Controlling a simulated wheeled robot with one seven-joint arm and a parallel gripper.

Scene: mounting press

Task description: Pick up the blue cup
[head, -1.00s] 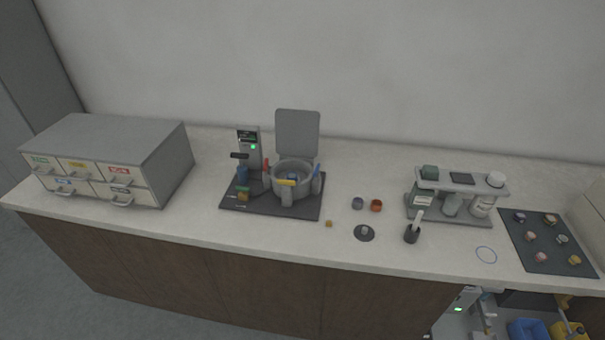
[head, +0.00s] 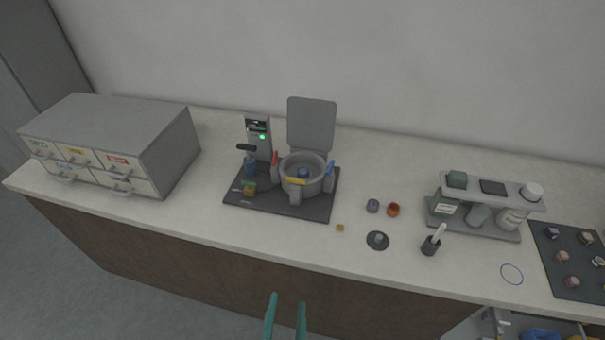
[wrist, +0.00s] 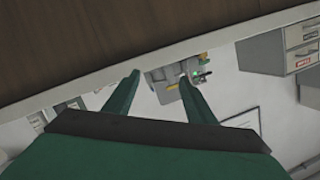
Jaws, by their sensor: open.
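A small blue-grey cup (head: 372,206) stands on the counter in the head view, just left of a small orange-red cup (head: 393,210). It appears to be the blue cup. My gripper (head: 288,300) shows at the bottom edge of the head view, in front of the counter and apart from the cup. Its two teal fingers are spread with nothing between them. In the wrist view my gripper (wrist: 160,75) is also open and empty. I cannot make out the blue cup in the wrist view.
The mounting press (head: 303,178) with its raised lid stands left of the cups. A dark disc with a knob (head: 378,240) and a brush holder (head: 430,246) are in front and right. A bottle rack (head: 478,228) stands further right, a drawer cabinet (head: 125,125) far left.

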